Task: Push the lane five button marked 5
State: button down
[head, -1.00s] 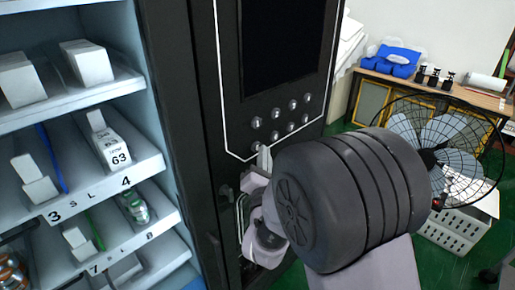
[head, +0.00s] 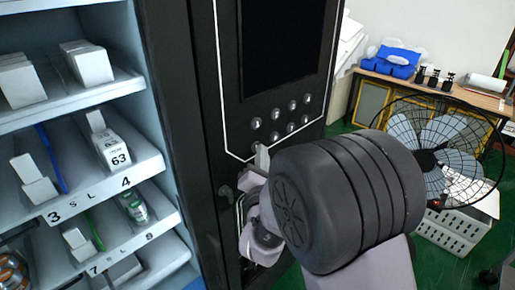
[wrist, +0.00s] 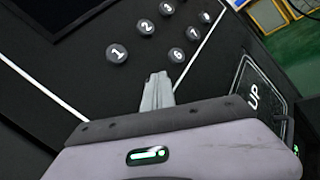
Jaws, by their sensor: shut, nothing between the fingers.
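The button panel (head: 230,60) on the dark machine front has two rows of round grey buttons. In the wrist view I read 1 (wrist: 117,54), 2 (wrist: 146,27), 6 (wrist: 177,55), 7 (wrist: 191,34) and 8 (wrist: 204,17). Button 5 fits the near end of the lower row (head: 256,147); in the wrist view my fingers cover that place, and its mark is not readable. My gripper (head: 262,153) is shut and empty, its fingertips (wrist: 157,77) right at that button. I cannot tell whether they touch it.
A dark screen (head: 282,45) sits above the buttons. A panel marked UP (wrist: 258,95) lies to the right in the wrist view. Stocked shelves (head: 100,185) stand at left. A fan (head: 440,150), a white basket (head: 455,230) and a table (head: 440,92) stand at right.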

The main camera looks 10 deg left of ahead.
jog(key=shift+s+d, duration=0.1)
dwell(0.3)
jog(key=shift+s+d+b, duration=0.4)
jog(key=shift+d, duration=0.1)
jog(key=s+d+b, duration=0.1)
jog(key=d, duration=0.1)
jog(key=s+d+b, duration=0.1)
jog(key=s+d, duration=0.1)
dwell(0.4)
dwell(0.4)
